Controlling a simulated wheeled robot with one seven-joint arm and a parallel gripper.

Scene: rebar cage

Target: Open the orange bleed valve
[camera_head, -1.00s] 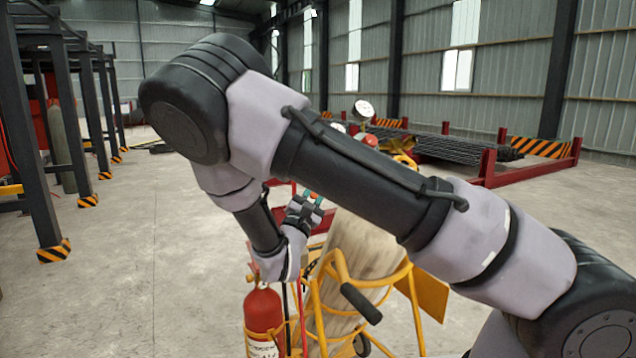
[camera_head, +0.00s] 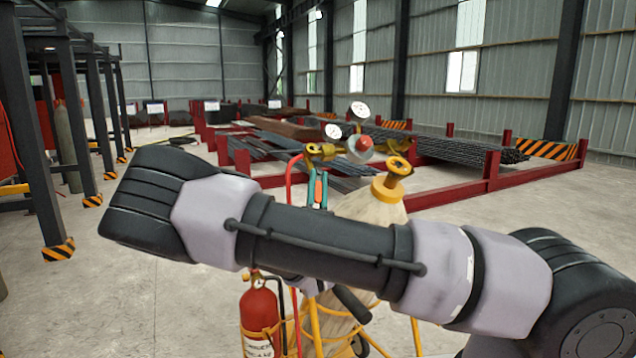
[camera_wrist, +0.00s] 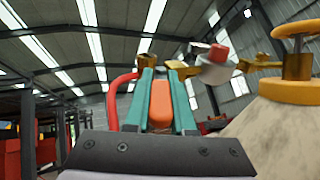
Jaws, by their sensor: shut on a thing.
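The orange bleed valve (camera_wrist: 160,103) shows in the wrist view as an upright orange piece between my two teal fingers. My gripper (camera_wrist: 164,75) is shut on it, just below the brass regulator fittings. In the head view, my gripper (camera_head: 317,180) points up in front of the regulator, with a little orange visible between the fingers. The regulator has two round white gauges (camera_head: 360,111) and a red knob (camera_head: 364,145). The valve's lower part is hidden by my gripper, and my arm covers much of the cylinder below.
A tan gas cylinder (camera_head: 370,207) with a yellow handwheel (camera_head: 398,167) stands just right of my gripper. A red hose (camera_head: 290,175) loops down on the left. A red fire extinguisher (camera_head: 260,315) stands below my arm. Red racks of rebar are behind; open floor lies left.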

